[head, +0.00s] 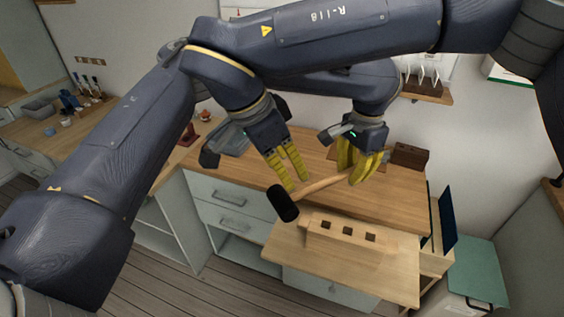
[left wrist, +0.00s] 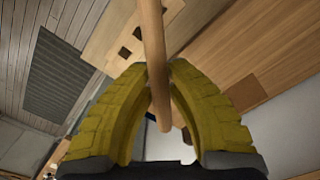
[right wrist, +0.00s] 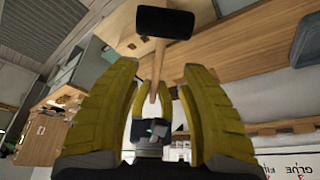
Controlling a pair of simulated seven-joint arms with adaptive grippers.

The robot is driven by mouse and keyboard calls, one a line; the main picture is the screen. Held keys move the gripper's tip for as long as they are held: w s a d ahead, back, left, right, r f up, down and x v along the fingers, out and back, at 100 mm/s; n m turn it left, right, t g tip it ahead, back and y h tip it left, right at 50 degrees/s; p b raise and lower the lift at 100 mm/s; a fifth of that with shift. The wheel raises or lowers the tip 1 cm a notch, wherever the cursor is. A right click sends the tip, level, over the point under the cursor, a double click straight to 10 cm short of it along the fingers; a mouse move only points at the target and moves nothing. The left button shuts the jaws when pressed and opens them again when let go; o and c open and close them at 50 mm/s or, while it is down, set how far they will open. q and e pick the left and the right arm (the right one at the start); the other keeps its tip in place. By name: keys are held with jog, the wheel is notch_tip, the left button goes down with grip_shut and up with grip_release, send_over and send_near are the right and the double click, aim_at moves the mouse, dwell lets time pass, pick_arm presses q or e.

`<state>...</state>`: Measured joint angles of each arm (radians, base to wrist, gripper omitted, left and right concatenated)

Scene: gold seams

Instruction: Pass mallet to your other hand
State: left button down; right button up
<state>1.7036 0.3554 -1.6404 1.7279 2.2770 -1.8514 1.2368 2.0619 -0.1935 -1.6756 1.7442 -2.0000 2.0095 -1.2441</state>
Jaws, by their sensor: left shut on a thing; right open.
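The mallet has a black head (head: 283,203) and a pale wooden handle (head: 322,185), and is held in the air above the bench. My left gripper (head: 356,174) is shut on the handle near its free end; the left wrist view shows the handle (left wrist: 153,50) between its yellow fingers (left wrist: 158,75). My right gripper (head: 297,184) is open by the handle, close to the head. In the right wrist view the black head (right wrist: 165,22) is beyond the open fingers (right wrist: 157,72), with the handle lined up in the gap. I cannot tell whether the handle lies fully between them.
A wooden bench (head: 400,207) lies below, with a lower pale board (head: 285,251) in front. On the board stands a wooden block with square holes (head: 325,243). A small brown box (head: 409,155) sits at the bench's back right. A green-topped bin (head: 470,270) stands at right.

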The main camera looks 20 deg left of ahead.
aim_at(300, 193)
jog(key=x, duration=1.1)
jog(key=shift+f, duration=0.1)
jog(key=shift+s, duration=0.1)
grip_shut()
pick_arm(q)
jog(key=c, duration=1.3)
grip_release()
jog(key=shift+c, duration=0.2)
jog(key=shift+r, duration=0.1)
